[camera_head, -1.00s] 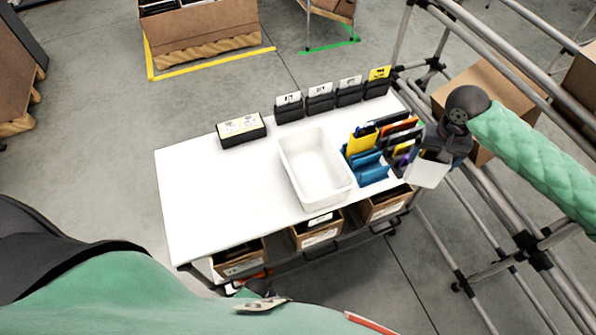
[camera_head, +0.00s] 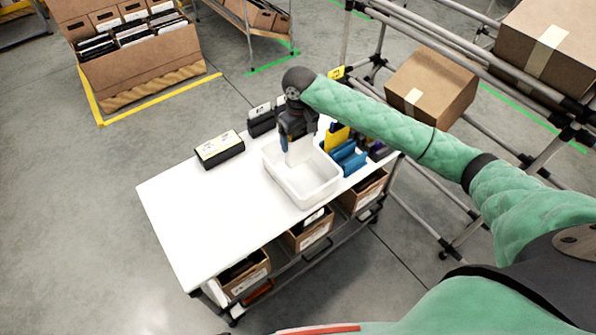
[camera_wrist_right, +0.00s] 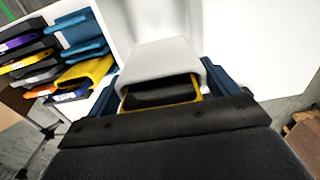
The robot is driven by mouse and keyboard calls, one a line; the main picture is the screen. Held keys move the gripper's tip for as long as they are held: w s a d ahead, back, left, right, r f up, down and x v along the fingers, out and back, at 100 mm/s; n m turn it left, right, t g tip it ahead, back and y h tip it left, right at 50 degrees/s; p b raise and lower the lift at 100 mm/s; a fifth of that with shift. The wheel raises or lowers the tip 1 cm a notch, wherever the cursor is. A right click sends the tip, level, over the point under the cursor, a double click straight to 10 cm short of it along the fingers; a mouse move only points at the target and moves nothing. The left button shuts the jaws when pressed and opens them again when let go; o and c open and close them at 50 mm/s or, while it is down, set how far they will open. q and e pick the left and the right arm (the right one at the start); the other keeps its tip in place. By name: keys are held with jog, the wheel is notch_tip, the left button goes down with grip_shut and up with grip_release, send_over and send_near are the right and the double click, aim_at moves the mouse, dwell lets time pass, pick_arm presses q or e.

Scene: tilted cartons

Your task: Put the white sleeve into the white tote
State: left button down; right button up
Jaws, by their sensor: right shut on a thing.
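The white sleeve (camera_head: 300,153) is held in my right gripper (camera_head: 294,138). In the wrist view the sleeve (camera_wrist_right: 160,60) sits between the blue fingers, with a yellow-edged dark opening facing the camera. The white tote (camera_head: 318,200) is an open, empty-looking bin on the white table. The sleeve hangs over the tote's far part, its lower end at or inside the opening; I cannot tell whether it touches the floor. My left gripper is not in view.
Blue and yellow sleeves (camera_head: 347,158) stand right beside the tote. A black box with a yellow label (camera_head: 219,149) and black holders (camera_head: 261,120) line the table's far edge. The table's left half (camera_head: 200,215) is clear. A pipe rack with cartons (camera_head: 430,88) stands at the right.

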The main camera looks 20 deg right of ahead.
aim_at(299, 155)
notch_tip(299, 155, down, 5)
jog(key=shift+a+r+p, duration=0.1)
jog(key=shift+p, duration=0.7)
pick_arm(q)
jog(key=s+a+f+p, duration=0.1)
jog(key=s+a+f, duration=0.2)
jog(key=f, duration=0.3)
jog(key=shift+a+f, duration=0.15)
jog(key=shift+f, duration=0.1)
pick_arm(e)
jog(key=shift+f, duration=2.2)
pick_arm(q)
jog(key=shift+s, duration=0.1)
pick_arm(e)
jog(key=shift+f, duration=0.1)
jog(key=o, duration=1)
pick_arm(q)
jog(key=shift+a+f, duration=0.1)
pick_arm(e)
jog(key=shift+o, duration=0.2)
jog(key=shift+r, duration=0.5)
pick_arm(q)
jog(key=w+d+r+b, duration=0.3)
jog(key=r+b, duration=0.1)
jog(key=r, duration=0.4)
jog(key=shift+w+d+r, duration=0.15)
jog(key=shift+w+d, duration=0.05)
pick_arm(e)
notch_tip(299, 155, up, 11)
